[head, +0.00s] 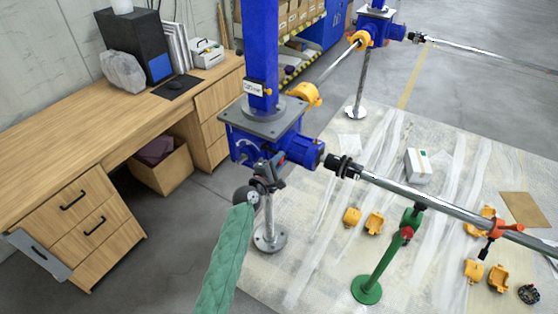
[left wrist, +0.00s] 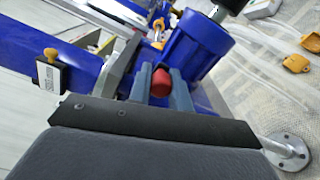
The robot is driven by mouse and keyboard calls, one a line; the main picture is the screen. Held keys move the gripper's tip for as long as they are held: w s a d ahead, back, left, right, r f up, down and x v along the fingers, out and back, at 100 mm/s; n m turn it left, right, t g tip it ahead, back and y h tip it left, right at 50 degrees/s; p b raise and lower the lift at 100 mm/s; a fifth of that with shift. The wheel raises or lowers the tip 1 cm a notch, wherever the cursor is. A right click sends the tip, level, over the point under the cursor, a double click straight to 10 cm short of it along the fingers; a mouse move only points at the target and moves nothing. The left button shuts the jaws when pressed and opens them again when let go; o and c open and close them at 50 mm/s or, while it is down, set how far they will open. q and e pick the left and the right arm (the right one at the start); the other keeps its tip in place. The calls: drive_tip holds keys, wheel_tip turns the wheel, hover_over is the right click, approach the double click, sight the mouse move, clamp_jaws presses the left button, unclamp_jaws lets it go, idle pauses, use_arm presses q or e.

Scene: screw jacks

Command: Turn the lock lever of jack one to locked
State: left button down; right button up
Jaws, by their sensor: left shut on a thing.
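The near jack (head: 262,140) is a blue gearbox under a grey plate with a tall blue column, standing on a round grey foot (head: 270,237). Its label tag (head: 254,88) is too small to read. My left gripper (head: 274,170) is at the front of the gearbox. In the left wrist view its fingers (left wrist: 162,88) are shut on a red lever knob (left wrist: 161,82), beside the blue cylindrical housing (left wrist: 202,45). The rest of the lever is hidden by the fingers, so its angle cannot be told. My right gripper is out of view.
A second blue jack (head: 375,28) stands behind. A steel shaft (head: 430,200) runs right, over a green stand (head: 372,285). Orange coupling halves (head: 352,216) and a white box (head: 417,165) lie on the floor sheet. A wooden desk (head: 110,110) stands left.

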use_arm(q)
drive_tip(key=shift+r+n, duration=0.1)
drive_tip(key=shift+n, duration=0.2)
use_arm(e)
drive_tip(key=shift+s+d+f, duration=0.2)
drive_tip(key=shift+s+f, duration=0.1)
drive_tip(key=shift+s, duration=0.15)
use_arm(q)
drive_tip(key=c, duration=1.3)
unclamp_jaws()
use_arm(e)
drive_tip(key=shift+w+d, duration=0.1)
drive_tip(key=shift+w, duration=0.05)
use_arm(q)
drive_tip(key=shift+s+a, duration=0.25)
drive_tip(key=b+v, duration=0.2)
drive_tip(key=v, duration=0.5)
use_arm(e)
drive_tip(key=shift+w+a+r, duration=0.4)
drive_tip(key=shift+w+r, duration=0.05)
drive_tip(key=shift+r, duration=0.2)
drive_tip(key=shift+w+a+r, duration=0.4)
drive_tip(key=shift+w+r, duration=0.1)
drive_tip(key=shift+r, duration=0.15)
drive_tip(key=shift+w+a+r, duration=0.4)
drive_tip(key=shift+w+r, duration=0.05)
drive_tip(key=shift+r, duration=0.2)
